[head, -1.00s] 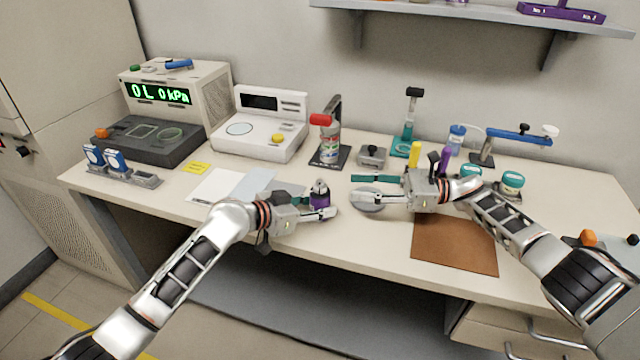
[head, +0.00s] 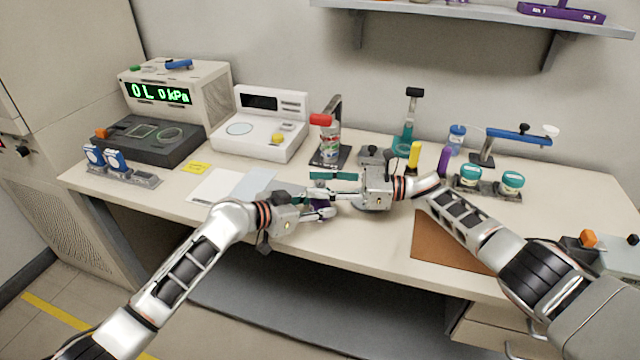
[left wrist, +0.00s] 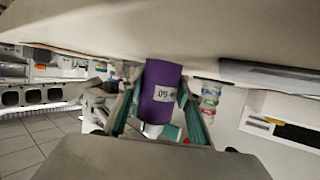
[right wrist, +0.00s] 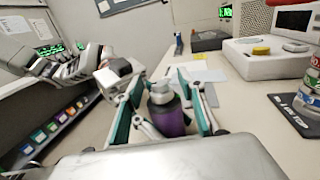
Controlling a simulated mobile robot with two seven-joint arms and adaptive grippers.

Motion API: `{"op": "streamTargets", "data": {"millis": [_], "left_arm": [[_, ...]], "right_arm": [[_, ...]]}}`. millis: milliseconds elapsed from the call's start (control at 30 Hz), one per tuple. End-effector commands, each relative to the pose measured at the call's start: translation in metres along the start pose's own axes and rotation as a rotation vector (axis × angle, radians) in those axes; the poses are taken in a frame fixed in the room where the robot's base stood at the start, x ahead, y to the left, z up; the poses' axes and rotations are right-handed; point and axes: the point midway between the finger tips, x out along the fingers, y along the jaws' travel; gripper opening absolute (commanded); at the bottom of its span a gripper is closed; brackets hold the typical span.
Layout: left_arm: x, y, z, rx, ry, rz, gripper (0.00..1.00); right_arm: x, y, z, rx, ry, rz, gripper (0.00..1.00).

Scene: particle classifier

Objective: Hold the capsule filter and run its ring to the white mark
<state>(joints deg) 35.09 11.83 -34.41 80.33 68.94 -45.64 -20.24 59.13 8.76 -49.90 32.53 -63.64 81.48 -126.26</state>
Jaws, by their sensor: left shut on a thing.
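The capsule filter (head: 323,208) is a purple cylinder with a grey metal top. In the head view it is mostly hidden by my grippers. My left gripper (head: 318,209) is shut on it near the table's front. The left wrist view shows the purple body (left wrist: 160,92), with a white printed label, between the teal finger pads. My right gripper (head: 322,188) is open. In the right wrist view its two teal-padded fingers (right wrist: 162,118) stand on either side of the filter's grey top (right wrist: 161,92), with gaps visible. I cannot make out the white mark on the ring.
A white instrument (head: 262,125) and a pressure display box (head: 180,92) stand at the back left. Yellow and purple upright pieces (head: 414,155) are close to my right arm. A brown mat (head: 438,247) lies at right.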

Motion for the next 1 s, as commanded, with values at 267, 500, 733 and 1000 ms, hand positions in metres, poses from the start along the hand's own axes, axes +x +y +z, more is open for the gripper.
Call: {"op": "streamTargets", "data": {"millis": [267, 500, 733, 1000], "left_arm": [[0.0001, 0.0002, 0.0007, 0.0, -0.001, 0.0, 0.0], [0.0001, 0.0002, 0.0007, 0.0, -0.001, 0.0, 0.0], [0.0004, 0.0009, 0.0005, 0.001, -0.001, 0.002, 0.0], [0.0007, 0.0019, 0.0002, 0.002, 0.0, 0.003, 0.0]], "right_arm": [[-0.0002, 0.0, 0.0, 0.0, 0.0, 0.0, 0.0], [0.0005, 0.0005, -0.0021, -0.001, 0.003, -0.015, 0.0], [0.0016, 0.0015, -0.0058, -0.003, 0.008, -0.078, 0.0], [0.0014, 0.0027, -0.0052, 0.0, 0.007, -0.212, 0.0]]}}
